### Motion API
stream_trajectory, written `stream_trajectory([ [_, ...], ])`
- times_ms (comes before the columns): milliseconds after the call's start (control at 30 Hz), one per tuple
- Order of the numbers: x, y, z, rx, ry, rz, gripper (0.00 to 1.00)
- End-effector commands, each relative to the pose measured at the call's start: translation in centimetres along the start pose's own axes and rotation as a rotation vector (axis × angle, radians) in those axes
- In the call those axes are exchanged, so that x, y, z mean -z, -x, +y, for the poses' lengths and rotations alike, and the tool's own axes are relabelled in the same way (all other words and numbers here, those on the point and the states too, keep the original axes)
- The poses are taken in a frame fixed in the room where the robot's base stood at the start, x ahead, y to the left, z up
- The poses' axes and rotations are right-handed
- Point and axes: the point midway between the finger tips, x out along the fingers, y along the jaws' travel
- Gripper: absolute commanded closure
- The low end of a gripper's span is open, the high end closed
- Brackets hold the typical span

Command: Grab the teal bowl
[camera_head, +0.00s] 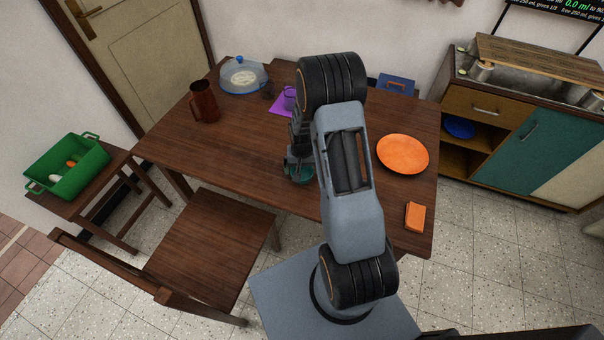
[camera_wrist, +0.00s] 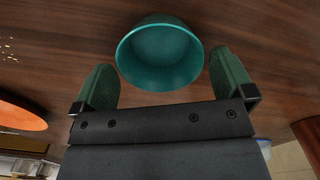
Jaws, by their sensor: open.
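The teal bowl (camera_wrist: 160,55) sits upright on the wooden table in the wrist view, its open top facing the camera. It also shows in the head view (camera_head: 301,178), partly hidden by my gripper and arm. My gripper (camera_wrist: 165,75) is open, with one green finger pad on each side of the bowl's near part. In the head view, my gripper (camera_head: 298,165) hangs down right at the bowl. I cannot tell whether the pads touch the bowl.
An orange plate (camera_head: 403,154) and an orange block (camera_head: 415,217) lie right of my arm on the table (camera_head: 240,150). A chair (camera_head: 212,240) stands at the front.

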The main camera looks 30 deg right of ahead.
Motion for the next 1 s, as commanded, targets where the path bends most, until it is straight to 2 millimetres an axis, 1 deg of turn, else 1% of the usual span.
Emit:
stream_trajectory([
  [100,0.0,-1.5,0.0,0.000,0.000,-0.001,0.00],
  [233,0.0,-2.5,0.0,0.000,0.000,-0.001,0.00],
  [533,0.0,-2.8,0.0,0.000,0.000,0.002,0.00],
  [933,0.0,-2.8,0.0,0.000,0.000,0.001,0.38],
  [1000,0.0,-2.8,0.0,0.000,0.000,0.002,0.40],
])
